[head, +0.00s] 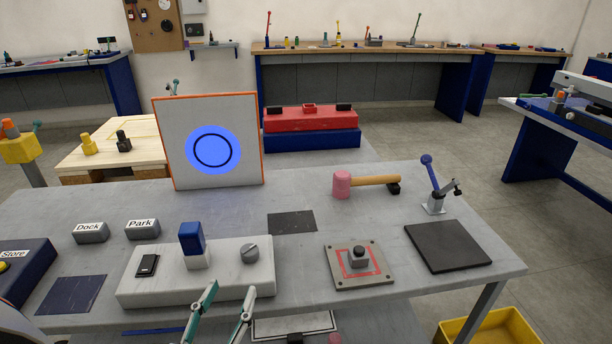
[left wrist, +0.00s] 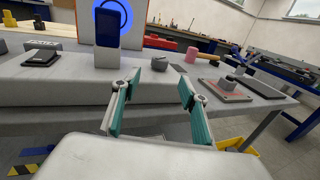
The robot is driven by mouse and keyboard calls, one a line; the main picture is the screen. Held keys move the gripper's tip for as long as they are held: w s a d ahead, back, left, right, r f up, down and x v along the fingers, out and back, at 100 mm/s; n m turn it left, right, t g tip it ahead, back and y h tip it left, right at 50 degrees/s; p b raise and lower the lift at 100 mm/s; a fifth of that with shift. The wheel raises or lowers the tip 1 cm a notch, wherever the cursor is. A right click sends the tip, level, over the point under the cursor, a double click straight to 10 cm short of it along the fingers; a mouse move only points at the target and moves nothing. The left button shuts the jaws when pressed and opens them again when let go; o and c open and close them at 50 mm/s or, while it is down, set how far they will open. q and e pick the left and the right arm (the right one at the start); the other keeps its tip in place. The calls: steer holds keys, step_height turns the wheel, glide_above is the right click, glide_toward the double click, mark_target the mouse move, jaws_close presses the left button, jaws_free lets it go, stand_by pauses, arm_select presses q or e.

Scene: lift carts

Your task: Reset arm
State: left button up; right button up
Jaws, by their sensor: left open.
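My left gripper (head: 231,288) comes in at the bottom of the head view, its two fingers apart with nothing between them. It is just in front of the grey control box (head: 125,294) on the workbench, seemingly not touching it. The box carries a black rocker switch (head: 147,265), a blue-topped block (head: 191,238) and a grey knob (head: 250,252). In the left wrist view the open fingers (left wrist: 160,92) with teal pads point at the box front (left wrist: 60,88). The knob (left wrist: 160,61) shows beyond the gap between them. My right gripper is not in view.
Dock (head: 91,232) and Park (head: 142,228) blocks and an upright panel with a blue disc (head: 229,129) stand behind the box. A plate with a button (head: 344,278), a pink mallet (head: 368,181), a blue-knobbed lever (head: 434,190) and a dark pad (head: 445,246) lie to the right.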

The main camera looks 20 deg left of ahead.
arm_select(q)
steer(key=d+r+m+t+h+p, duration=0.2)
steer(key=d+r+m+t+h, duration=0.4)
steer(key=m, duration=0.7)
steer(key=w+d+f+m+g+h+p, duration=0.1)
steer(key=d+f+m+g+h, duration=0.2)
steer(key=m, duration=0.5)
steer(key=d+f+m+g+h+p, duration=0.1)
steer(key=d+f+m+h, duration=0.1)
steer(key=d+m, duration=0.45)
steer(key=s+a+f+m+g+y, duration=0.1)
steer(key=s+a+f+m+g, duration=0.1)
steer(key=f+m, duration=0.3)
steer(key=s+a+f+m+g+y+p, duration=0.1)
steer(key=f+m+g, duration=0.3)
steer(key=f, duration=0.8)
steer(key=s+a+f+m+g+y, duration=0.2)
steer(key=f+m, duration=0.4)
steer(key=f, duration=0.3)
steer(key=shift+s+a+g+p, duration=0.4)
steer(key=shift+a+g, duration=0.2)
steer(key=shift+a, duration=0.3)
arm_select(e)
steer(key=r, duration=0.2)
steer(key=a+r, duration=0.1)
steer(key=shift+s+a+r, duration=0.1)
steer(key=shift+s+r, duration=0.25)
